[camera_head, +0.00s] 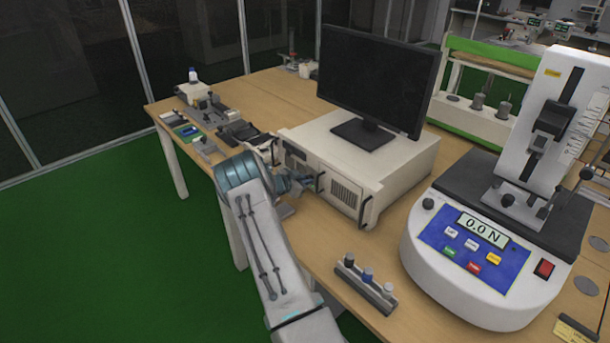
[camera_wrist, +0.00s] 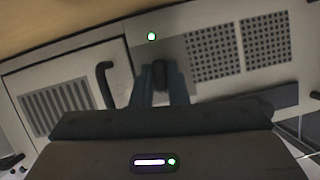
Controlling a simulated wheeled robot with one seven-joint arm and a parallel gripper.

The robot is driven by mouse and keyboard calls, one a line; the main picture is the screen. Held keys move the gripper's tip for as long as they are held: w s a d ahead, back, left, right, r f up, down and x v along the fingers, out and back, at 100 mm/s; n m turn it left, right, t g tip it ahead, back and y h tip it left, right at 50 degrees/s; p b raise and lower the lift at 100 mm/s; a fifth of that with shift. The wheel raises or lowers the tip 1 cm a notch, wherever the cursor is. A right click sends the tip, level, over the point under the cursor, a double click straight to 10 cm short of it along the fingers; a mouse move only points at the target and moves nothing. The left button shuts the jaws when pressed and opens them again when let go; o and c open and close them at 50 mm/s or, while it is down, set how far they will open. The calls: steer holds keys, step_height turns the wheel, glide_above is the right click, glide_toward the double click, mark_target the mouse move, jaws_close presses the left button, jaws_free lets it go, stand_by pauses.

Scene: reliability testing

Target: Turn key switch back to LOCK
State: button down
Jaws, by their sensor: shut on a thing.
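The key switch (camera_wrist: 159,74) shows in the wrist view as a small dark knob on the front panel of the white computer case (camera_head: 405,165). My gripper (camera_wrist: 161,86) is at this panel with one blue-grey finger on each side of the knob, shut on it. A green light (camera_wrist: 151,36) glows on the panel just above the knob in the wrist view. In the head view my gripper (camera_head: 299,182) reaches the front of the case, and my own wrist and the case handles hide the switch. No LOCK marking or switch angle can be read.
A dark handle (camera_wrist: 106,84) sticks out of the panel left of my fingers. A black monitor (camera_head: 375,75) stands on the case. A white force tester (camera_head: 480,240) and a small rack (camera_head: 365,285) stand to the right. Small tools lie at the table's far left.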

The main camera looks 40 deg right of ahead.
steer(key=shift+n+g, duration=0.3)
steer(key=shift+n, duration=0.3)
steer(key=shift+p, duration=0.3)
steer(key=c, duration=1.4)
jaws_free()
steer(key=shift+c, duration=0.2)
steer(key=shift+a, duration=0.15)
steer(key=w+b+v, duration=0.1)
steer(key=b+v, duration=0.1)
steer(key=v, duration=1.1)
steer(key=shift+s+a, duration=0.3)
steer(key=shift+s, duration=0.1)
steer(key=shift+r, duration=0.15)
